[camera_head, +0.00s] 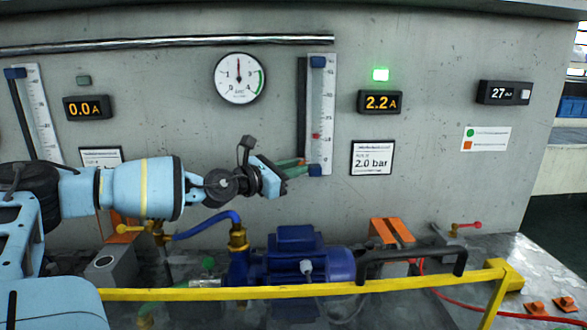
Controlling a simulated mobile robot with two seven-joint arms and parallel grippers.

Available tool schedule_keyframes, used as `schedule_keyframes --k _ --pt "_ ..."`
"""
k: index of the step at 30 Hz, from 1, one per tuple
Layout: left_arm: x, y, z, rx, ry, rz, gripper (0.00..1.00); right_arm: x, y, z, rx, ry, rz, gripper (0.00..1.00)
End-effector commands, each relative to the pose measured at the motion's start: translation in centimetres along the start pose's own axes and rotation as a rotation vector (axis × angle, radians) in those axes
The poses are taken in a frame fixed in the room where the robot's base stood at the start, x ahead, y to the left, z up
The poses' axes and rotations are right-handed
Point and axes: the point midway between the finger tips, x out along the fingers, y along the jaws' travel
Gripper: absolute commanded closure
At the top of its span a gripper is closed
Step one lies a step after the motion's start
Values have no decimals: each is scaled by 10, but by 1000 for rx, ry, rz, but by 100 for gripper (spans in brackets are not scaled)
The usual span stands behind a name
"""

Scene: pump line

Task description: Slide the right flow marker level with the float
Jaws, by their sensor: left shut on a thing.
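The right flow scale (326,95) is a white graduated strip with blue end blocks, upright on the grey panel. A small red float (316,136) shows in its lower half. My left gripper (291,170) reaches in from the left at the scale's lower end. It is shut on a small green piece, which I take for the right flow marker (290,162), beside the scale's left edge. The marker is lower than the float. The fingers partly hide the marker, so its exact pointing edge is unclear. My right gripper is not in view.
A round gauge (239,78) and a lit 2.2 A display (380,102) flank the scale. A blue pump (300,258) and a yellow rail (330,291) stand below. Another flow scale (40,115) is at the far left. The panel right of the left gripper is mostly flat.

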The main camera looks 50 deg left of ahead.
Motion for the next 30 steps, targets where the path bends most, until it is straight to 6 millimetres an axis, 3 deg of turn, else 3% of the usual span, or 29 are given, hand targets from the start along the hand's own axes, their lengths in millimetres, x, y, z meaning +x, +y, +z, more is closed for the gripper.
schedule_keyframes --k 6,12,17,28,29,30 --pt "0 1 6 1 -2 0 100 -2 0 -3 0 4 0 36" --pt "0 9 49 3 -8 1 100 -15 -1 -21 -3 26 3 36" --pt "0 14 73 4 -5 1 100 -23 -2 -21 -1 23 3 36" --pt "0 15 75 0 -1 2 100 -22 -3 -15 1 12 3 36" --pt "0 15 75 0 -1 2 78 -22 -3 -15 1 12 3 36" --pt "0 15 75 0 -1 1 73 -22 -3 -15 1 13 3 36"
